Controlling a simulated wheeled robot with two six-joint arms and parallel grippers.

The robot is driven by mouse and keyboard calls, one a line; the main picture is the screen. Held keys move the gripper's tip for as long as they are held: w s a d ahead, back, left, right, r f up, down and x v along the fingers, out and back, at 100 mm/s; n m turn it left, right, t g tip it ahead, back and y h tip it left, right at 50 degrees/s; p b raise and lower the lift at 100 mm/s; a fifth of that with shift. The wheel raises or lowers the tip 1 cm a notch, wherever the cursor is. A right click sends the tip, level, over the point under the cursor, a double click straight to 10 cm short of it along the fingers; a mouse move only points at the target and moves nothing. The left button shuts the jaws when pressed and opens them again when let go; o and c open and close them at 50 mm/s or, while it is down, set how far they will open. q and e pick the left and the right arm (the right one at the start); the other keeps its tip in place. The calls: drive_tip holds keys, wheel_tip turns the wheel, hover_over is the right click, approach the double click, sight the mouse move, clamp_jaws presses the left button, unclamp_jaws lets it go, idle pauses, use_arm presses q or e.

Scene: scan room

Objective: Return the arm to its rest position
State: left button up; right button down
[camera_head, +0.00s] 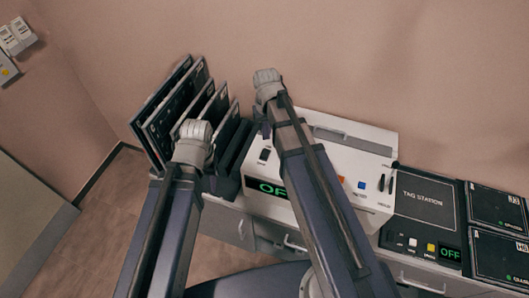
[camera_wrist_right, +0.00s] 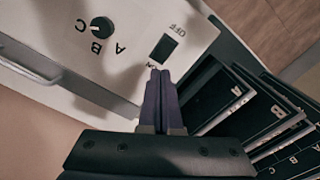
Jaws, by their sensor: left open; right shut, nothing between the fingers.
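My left arm (camera_head: 165,235) reaches up from the bottom in the head view. My left gripper (camera_head: 194,150) is at its end, in front of the rack of dark panels; it is open, its fingers mostly hidden by the wrist. My right arm (camera_head: 325,205) reaches over the white machine (camera_head: 350,143). My right gripper (camera_head: 262,120) is at the machine's left end, near the rack. In the right wrist view its two fingers (camera_wrist_right: 161,98) are shut together and empty. Their tips show close to a black switch (camera_wrist_right: 163,47) marked OFF; I cannot tell whether they touch.
Dark panels stand upright in the rack (camera_head: 228,188), close to both wrists. The machine has an A-B-C knob (camera_wrist_right: 101,27) and a green OFF display (camera_head: 268,188). Right of it are a tag station (camera_head: 424,203) and dark labelled panels (camera_head: 496,208). The wall is close behind.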

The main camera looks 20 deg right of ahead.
drive_tip(key=s+a+f+n+b, duration=0.2)
drive_tip(key=s+a+f+b, duration=0.1)
drive_tip(key=s+a, duration=0.2)
drive_tip(key=s+a+f+n+h+b, duration=0.1)
drive_tip(key=s+a+f+n+b, duration=0.1)
drive_tip(key=s+a, duration=0.3)
drive_tip(key=s+f+b, duration=0.1)
drive_tip(key=s, duration=0.3)
drive_tip(key=shift+s+a+n, duration=0.15)
drive_tip(key=shift+a+n, duration=0.1)
drive_tip(key=shift+n, duration=0.05)
drive_tip(key=shift+f, duration=0.1)
wheel_tip(320, 180, up, 13)
drive_tip(key=m+y+p, duration=0.1)
drive_tip(key=m+p, duration=1)
drive_tip(key=p, duration=0.2)
hover_over(268, 149)
drive_tip(key=shift+d+r, duration=0.1)
drive_tip(key=shift+r, duration=0.1)
drive_tip(key=shift+f, duration=0.1)
wheel_tip(268, 149, down, 14)
drive_tip(key=b, duration=1.4)
